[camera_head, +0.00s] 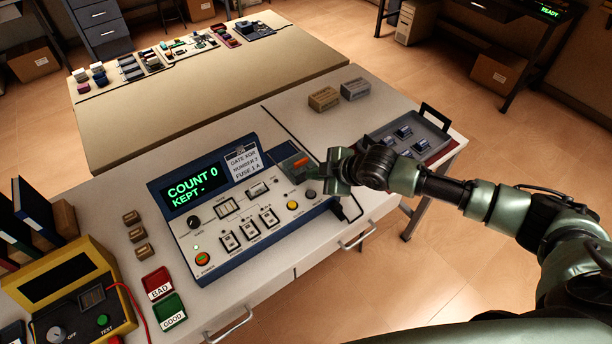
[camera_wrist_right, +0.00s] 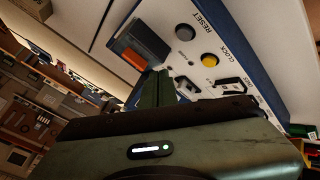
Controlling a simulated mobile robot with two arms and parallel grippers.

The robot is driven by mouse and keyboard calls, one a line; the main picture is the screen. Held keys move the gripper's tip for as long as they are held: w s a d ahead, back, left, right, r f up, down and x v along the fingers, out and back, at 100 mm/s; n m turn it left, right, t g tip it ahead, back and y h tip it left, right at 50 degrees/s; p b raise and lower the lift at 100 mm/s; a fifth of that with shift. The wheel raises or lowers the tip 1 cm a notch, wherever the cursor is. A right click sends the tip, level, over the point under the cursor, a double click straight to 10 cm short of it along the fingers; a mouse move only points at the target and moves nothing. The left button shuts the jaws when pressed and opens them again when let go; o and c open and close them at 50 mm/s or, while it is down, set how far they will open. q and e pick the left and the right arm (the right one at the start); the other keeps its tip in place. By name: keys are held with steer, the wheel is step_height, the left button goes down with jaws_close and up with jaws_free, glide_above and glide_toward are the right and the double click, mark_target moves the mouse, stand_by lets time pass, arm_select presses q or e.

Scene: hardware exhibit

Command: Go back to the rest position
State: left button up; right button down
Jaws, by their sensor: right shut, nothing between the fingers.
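My right gripper (camera_head: 332,174) is over the right end of the blue console (camera_head: 213,248), beside its dark module with an orange strip (camera_head: 301,162). In the right wrist view its green fingers (camera_wrist_right: 158,88) are together with nothing between them. They point at the panel near the module (camera_wrist_right: 138,46), a grey button (camera_wrist_right: 181,31) and a yellow button (camera_wrist_right: 209,60). Whether the fingertips touch the console I cannot tell. The console screen reads "COUNT 0" and "KEPT -". My left gripper is not in view.
A grey tray with small blue parts (camera_head: 433,134) lies right of the gripper, behind my forearm. Two small boxes (camera_head: 324,99) stand behind. Red BAD (camera_head: 157,282) and green GOOD (camera_head: 169,311) trays and a yellow tester (camera_head: 68,290) are at left. Open floor lies right of the bench.

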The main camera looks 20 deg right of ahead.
steer(key=s+a+f+m+g, duration=0.1)
steer(key=s+a+m, duration=0.3)
steer(key=s+a, duration=0.85)
steer(key=s+d+m+g+h, duration=0.35)
steer(key=s+d+m, duration=0.55)
steer(key=s+d, duration=0.8)
steer(key=s+a+f+g+h+b, duration=0.1)
steer(key=s+f+b, duration=0.1)
steer(key=f, duration=1.2)
steer(key=s+a+f+b, duration=0.1)
steer(key=f+b, duration=0.1)
steer(key=f, duration=1.3)
steer(key=s+d+f+g+b, duration=0.1)
steer(key=s+d+f+b, duration=0.1)
steer(key=s+f, duration=1.5)
step_height(320, 180, down, 4)
steer(key=shift+s+d+r+b, duration=0.15)
steer(key=shift+s+d+b, duration=0.15)
steer(key=shift+d, duration=0.35)
